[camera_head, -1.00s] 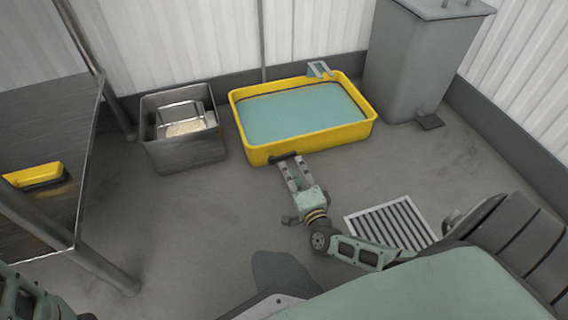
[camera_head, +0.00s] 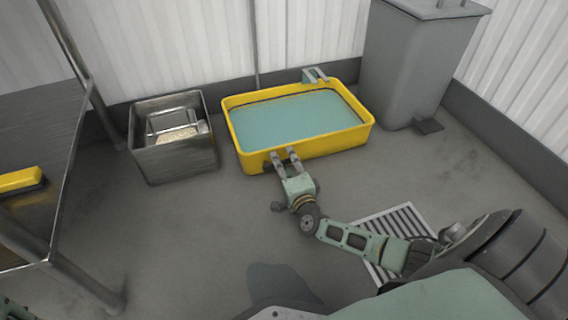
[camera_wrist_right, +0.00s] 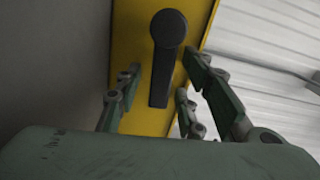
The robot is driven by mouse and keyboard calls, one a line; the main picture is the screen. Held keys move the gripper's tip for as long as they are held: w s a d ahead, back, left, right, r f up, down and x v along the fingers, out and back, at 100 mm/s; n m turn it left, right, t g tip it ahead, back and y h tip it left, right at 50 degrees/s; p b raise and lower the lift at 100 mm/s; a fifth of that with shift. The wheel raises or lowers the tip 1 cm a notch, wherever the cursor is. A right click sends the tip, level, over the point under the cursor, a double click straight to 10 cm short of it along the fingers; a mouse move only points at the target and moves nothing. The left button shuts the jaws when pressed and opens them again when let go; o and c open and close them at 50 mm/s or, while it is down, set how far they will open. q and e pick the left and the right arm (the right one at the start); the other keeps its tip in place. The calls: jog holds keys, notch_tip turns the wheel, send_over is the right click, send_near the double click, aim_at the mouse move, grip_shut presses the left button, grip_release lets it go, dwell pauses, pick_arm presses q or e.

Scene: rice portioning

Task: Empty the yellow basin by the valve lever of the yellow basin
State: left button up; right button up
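The yellow basin (camera_head: 310,150) stands on the floor, filled with blue-green liquid (camera_head: 300,118). Its dark valve lever (camera_wrist_right: 160,75) shows in the right wrist view against the yellow wall (camera_wrist_right: 130,45), with a round pivot at the top of the picture and a straight bar pointing down. My right gripper (camera_head: 283,156) is at the basin's near wall. In the right wrist view its open fingers (camera_wrist_right: 158,85) lie on both sides of the lever bar, with gaps visible. In the head view the lever is largely hidden by the fingers. My left gripper is not clearly seen.
A metal container (camera_head: 175,160) with a basket and pale grains stands left of the basin. A grey bin (camera_head: 405,70) stands to its right. A metal table (camera_head: 40,120) with a yellow item (camera_head: 18,180) is at the left. A floor grate (camera_head: 400,222) lies beneath my right arm.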

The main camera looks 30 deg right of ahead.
jog(key=shift+c, duration=0.5)
grip_shut()
